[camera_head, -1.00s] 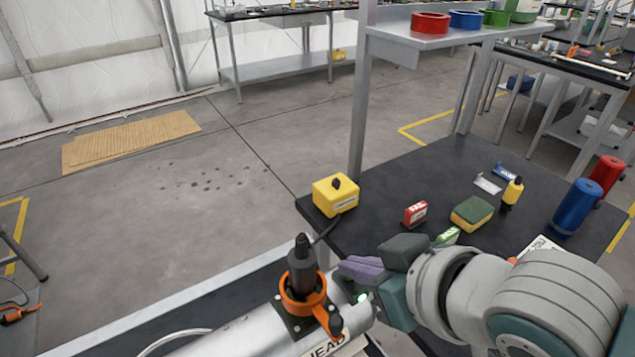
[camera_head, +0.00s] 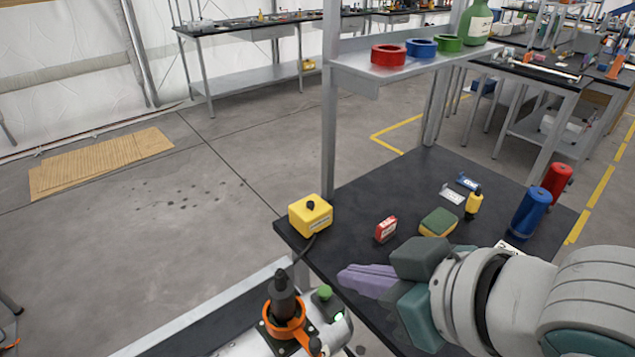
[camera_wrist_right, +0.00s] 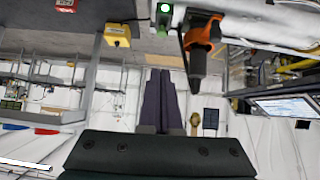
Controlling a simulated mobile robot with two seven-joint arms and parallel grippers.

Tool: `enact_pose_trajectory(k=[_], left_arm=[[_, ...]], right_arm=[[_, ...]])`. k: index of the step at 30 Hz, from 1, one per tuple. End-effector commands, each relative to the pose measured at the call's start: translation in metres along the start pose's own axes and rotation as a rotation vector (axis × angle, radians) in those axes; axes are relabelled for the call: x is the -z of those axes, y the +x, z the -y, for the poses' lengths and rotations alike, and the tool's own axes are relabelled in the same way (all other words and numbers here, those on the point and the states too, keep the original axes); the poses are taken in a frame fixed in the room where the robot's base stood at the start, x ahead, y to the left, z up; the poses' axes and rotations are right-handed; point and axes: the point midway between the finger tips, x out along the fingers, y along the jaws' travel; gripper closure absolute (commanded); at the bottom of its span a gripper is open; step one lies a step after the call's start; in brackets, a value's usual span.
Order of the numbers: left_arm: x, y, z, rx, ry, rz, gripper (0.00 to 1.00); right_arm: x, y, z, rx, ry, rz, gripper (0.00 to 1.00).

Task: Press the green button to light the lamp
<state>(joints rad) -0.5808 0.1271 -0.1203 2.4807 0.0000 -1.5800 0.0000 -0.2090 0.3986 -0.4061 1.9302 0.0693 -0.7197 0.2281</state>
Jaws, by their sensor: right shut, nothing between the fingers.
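The button (camera_wrist_right: 163,21) and the glowing light (camera_wrist_right: 165,7) also show at the top of the right wrist view. My right gripper (camera_head: 346,277) has its purple fingers closed and empty, above and to the right of the button in the head view, apart from it. Its fingers (camera_wrist_right: 160,76) point up in the wrist view. My left gripper is out of view.
A yellow box (camera_head: 311,215) with a black knob sits at the black table's left corner. A red box (camera_head: 386,229), a sponge (camera_head: 438,222), a yellow bottle (camera_head: 473,203) and blue and red cylinders (camera_head: 530,212) stand on the table. A shelf (camera_head: 365,75) rises behind.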

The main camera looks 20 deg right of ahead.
Motion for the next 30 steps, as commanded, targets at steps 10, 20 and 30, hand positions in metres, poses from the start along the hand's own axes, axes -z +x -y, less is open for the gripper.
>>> enact_pose_trajectory(k=[10,20,30], left_arm=[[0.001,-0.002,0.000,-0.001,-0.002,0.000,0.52],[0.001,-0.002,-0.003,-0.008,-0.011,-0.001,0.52],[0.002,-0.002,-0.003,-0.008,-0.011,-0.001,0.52]], right_arm=[[0.002,-0.040,0.000,-0.001,-0.001,-0.002,1.00],[0.002,-0.041,0.000,-0.001,-0.001,-0.002,1.00],[0.002,-0.041,0.000,0.000,-0.001,-0.003,1.00]])
